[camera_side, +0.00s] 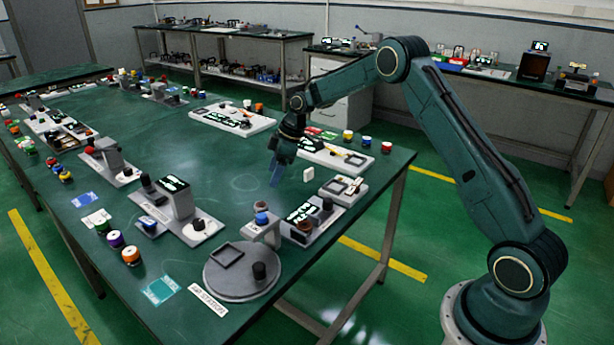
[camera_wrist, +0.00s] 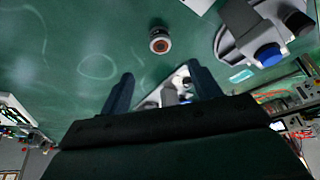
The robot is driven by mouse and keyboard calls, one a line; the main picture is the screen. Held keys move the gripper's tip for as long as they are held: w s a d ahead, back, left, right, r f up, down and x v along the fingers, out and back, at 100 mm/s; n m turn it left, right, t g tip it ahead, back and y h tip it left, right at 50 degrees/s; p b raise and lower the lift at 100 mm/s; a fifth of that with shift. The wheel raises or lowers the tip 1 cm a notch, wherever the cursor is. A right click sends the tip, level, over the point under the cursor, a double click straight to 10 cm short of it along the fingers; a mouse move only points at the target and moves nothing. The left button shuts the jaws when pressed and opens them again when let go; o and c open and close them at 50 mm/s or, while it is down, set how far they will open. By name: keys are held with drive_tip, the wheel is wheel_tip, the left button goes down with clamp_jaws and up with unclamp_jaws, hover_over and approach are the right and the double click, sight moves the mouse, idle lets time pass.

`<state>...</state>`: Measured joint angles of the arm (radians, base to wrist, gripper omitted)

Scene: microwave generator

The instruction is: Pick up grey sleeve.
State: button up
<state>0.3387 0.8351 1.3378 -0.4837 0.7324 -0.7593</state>
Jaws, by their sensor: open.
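A small round part (camera_wrist: 160,41) with a pale grey ring and a reddish-brown centre stands alone on the green table in the wrist view; it may be the grey sleeve. In the side view a small pale upright piece (camera_side: 308,174) stands on the table right of my gripper; I cannot tell whether it is the same part. My gripper (camera_side: 276,176) points down over the table, open and empty. In the wrist view its two dark fingers (camera_wrist: 162,90) are spread apart, with the round part beyond their tips and not between them.
A grey fixture with a blue knob (camera_wrist: 268,54) is right of the round part. Near the table's front are a round grey plate (camera_side: 240,285) and a stand (camera_side: 262,234). The table's middle is mostly clear.

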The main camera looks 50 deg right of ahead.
sight(260, 205)
drive_tip(key=x, duration=0.7)
drive_tip(key=shift+f, duration=0.1)
drive_tip(key=shift+x, duration=2.65)
drive_tip(key=shift+a, duration=0.1)
drive_tip(key=c, duration=1.1)
drive_tip(key=shift+r, duration=0.25)
wheel_tip(260, 205, up, 20)
drive_tip(key=shift+f, duration=0.15)
